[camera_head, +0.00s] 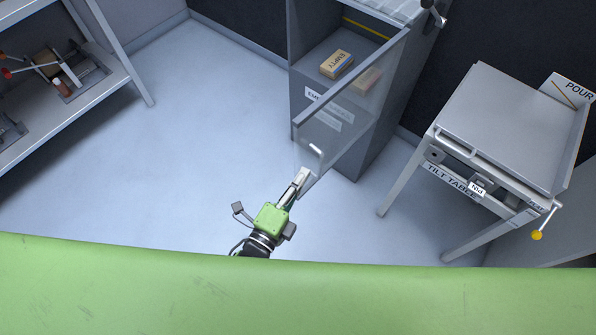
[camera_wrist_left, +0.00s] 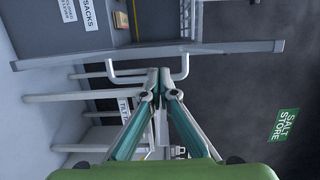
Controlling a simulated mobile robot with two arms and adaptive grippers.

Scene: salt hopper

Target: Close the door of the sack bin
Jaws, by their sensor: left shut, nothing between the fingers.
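The sack bin (camera_head: 318,95) is a grey cabinet at the top middle of the head view. Its clear door (camera_head: 345,120) stands open, swung out from the bin's right side toward me. The door's edge also crosses the left wrist view (camera_wrist_left: 230,47). A pale U-shaped handle (camera_head: 316,150) is near the door's free end; it also shows in the wrist view (camera_wrist_left: 122,78). My left gripper (camera_head: 304,174) is shut and empty, its fingertips at the handle. They overlap the handle bar in the wrist view (camera_wrist_left: 160,72); I cannot tell whether they touch. My right gripper is not in view.
A tan block marked EMPTY (camera_head: 337,64) lies inside the bin. The tilt table (camera_head: 490,120) stands to the right. A shelf unit (camera_head: 75,105) stands at the left. The floor (camera_head: 200,140) left of the bin is clear.

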